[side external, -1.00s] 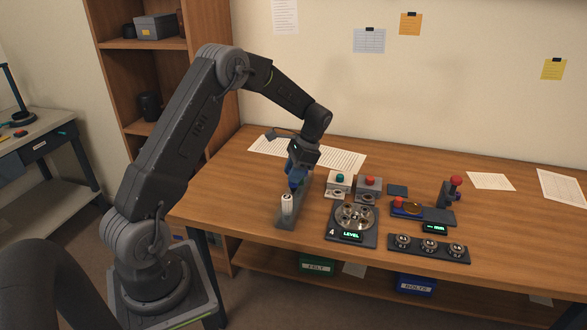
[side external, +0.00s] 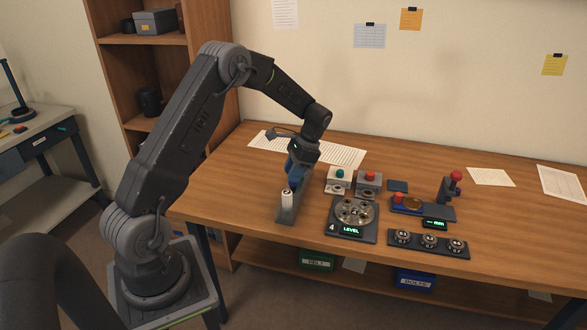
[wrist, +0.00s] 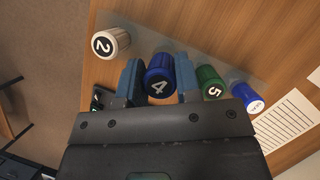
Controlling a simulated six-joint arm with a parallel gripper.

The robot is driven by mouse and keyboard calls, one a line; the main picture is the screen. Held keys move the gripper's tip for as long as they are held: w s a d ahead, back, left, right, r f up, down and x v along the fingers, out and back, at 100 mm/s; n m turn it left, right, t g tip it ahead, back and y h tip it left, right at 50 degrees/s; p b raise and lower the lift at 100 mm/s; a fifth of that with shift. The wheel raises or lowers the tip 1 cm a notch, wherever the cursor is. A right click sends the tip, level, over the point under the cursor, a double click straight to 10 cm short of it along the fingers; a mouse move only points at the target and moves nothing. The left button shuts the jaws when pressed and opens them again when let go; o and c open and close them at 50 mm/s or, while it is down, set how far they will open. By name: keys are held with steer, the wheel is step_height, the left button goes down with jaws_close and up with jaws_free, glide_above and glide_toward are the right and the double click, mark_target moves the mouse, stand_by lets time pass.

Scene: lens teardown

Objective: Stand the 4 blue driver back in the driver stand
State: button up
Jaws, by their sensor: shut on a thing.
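The 4 blue driver (wrist: 158,88), with a white 4 on its dark cap, is between the fingers of my gripper (wrist: 158,76) in the wrist view. My gripper (side external: 296,172) is shut on it, low over the grey driver stand (side external: 284,219) in the side view. The driver looks roughly upright and in line with the other drivers. Its lower end is hidden, so I cannot tell whether it is seated in the stand. My gripper and arm hide the stand's far part in the side view.
A white 2 driver (wrist: 108,40) is left of my gripper; a green 5 driver (wrist: 209,82) and another blue driver (wrist: 246,96) are close on its right. The round level fixture (side external: 353,213) and button boxes (side external: 368,181) are right of the stand.

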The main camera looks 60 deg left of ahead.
steer(key=shift+f, duration=1.35)
steer(key=shift+f, duration=0.45)
stand_by(0.4)
steer(key=o, duration=1.4)
steer(key=shift+o, duration=0.2)
steer(key=shift+r, duration=3.55)
